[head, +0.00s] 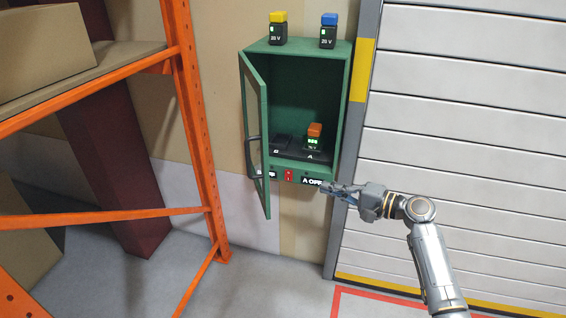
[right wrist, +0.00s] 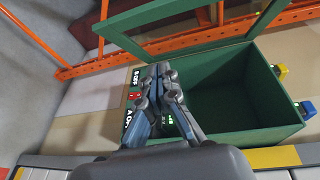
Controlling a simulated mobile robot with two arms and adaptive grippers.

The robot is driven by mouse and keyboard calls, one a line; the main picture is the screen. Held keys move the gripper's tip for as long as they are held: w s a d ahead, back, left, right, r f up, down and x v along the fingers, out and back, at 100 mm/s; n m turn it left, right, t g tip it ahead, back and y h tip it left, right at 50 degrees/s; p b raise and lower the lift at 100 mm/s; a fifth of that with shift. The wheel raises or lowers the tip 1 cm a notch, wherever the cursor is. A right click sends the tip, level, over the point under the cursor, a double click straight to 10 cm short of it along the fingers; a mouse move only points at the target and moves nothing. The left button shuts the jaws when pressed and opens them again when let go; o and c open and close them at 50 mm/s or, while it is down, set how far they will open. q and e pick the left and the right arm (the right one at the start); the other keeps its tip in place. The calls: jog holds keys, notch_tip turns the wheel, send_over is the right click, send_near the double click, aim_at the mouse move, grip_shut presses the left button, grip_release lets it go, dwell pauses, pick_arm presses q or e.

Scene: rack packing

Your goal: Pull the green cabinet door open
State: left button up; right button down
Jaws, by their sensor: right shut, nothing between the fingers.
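The green cabinet (head: 346,110) hangs on the wall, and its green framed door (head: 266,195) stands open, swung out to the left. The door carries a dark handle (head: 252,160). In the right wrist view the open cabinet (right wrist: 290,122) lies at the right and the door frame (right wrist: 135,45) crosses the top. My right gripper (head: 328,188) is shut and empty, just in front of the cabinet's lower right corner, apart from the door in the head view. It also shows in the right wrist view (right wrist: 162,70). My left gripper is not in view.
An orange-topped battery (head: 314,133) sits in a charger bay inside the cabinet. A yellow-topped battery (head: 278,28) and a blue-topped battery (head: 328,32) stand on top. An orange rack (head: 195,120) stands at the left, a roller shutter (head: 470,120) at the right.

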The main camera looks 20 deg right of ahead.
notch_tip(320, 180, up, 6)
jog(key=y, duration=0.1)
jog(key=w+a+p, duration=0.6)
jog(key=a+p, duration=0.1)
jog(key=a, duration=0.4)
jog(key=shift+w+n, duration=0.25)
jog(key=shift+n, duration=0.15)
